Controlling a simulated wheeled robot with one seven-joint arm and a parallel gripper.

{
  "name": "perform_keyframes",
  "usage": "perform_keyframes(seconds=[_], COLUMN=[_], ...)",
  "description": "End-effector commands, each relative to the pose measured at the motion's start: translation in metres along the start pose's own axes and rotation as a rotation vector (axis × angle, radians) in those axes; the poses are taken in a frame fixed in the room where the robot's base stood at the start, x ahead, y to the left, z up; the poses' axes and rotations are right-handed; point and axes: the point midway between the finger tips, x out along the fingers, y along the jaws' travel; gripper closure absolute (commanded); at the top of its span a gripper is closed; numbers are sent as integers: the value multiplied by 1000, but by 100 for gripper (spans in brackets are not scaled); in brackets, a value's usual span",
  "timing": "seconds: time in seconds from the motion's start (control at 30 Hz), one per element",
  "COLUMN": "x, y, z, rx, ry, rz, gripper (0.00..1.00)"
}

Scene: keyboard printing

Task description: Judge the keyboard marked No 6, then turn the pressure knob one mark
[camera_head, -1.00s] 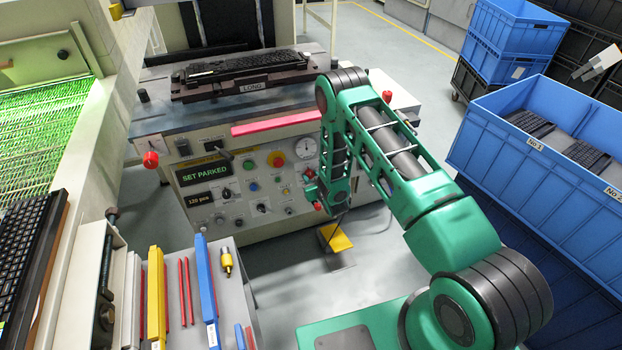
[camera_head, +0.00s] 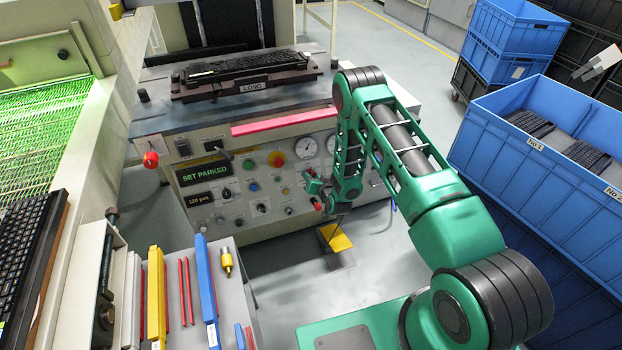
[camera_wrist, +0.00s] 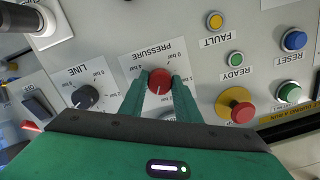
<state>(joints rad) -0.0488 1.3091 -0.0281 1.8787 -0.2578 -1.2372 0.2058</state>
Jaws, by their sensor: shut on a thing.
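The red pressure knob (camera_wrist: 159,81) sits on the panel under the word PRESSURE, which appears upside down in the wrist view. My gripper (camera_wrist: 160,88) has its two green fingers on either side of the knob and is shut on it. A pale pointer line shows on the knob. In the head view my arm covers much of this part of the panel. A black keyboard (camera_head: 246,66) lies on the machine's bed above a LONG plate. Another keyboard (camera_head: 28,250) lies at the left edge. I cannot read a No 6 mark on any keyboard.
The black LINE knob (camera_wrist: 86,96) is beside the pressure knob; the red and yellow button (camera_wrist: 239,107) is on the other side. The display (camera_head: 206,172) reads SET PARKED. A blue crate (camera_head: 490,135) with keyboards and number labels stands at right. A tool rack (camera_head: 225,300) is at front left.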

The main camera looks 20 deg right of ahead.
Motion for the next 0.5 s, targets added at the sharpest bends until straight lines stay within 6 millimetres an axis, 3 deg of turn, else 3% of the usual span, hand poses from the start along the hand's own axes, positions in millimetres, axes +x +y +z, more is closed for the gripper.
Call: perform_keyframes(seconds=[0.5], x=[0], y=[1], z=[2], rx=[48], ry=[-3], rz=[-2], gripper=[93])
